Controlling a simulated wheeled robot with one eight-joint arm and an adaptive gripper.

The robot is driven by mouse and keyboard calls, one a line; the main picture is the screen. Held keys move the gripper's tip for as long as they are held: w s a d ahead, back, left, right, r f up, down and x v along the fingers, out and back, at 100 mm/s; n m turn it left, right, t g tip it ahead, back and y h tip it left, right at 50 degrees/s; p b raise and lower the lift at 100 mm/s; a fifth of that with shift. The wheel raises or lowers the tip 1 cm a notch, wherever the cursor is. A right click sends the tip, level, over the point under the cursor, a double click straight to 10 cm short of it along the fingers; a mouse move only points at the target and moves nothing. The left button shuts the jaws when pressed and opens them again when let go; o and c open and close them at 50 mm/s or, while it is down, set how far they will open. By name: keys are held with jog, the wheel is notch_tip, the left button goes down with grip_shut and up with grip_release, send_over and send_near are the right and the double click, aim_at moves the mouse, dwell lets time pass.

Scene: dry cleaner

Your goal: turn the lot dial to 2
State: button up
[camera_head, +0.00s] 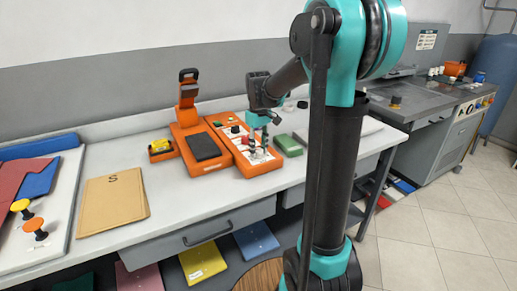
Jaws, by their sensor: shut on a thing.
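An orange control box (258,171) sits on the white table, with a light panel on top that carries several small dark and red knobs. My gripper (258,136) reaches down over this panel from the upper right. Its fingers are shut on a small knob, which looks like the lot dial; the fingers mostly hide it. The dial's numbers and pointer are too small to read, so I cannot tell its setting.
An orange device with a dark pad (203,147) stands just left of the box. A green block (289,145) lies close on the right. A tan folder (113,201) marked S lies at the left.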

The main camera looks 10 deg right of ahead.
aim_at(259, 150)
jog(key=shift+m, duration=1.1)
jog(key=o, duration=1.2)
jog(key=shift+c, duration=0.2)
notch_tip(259, 150, up, 12)
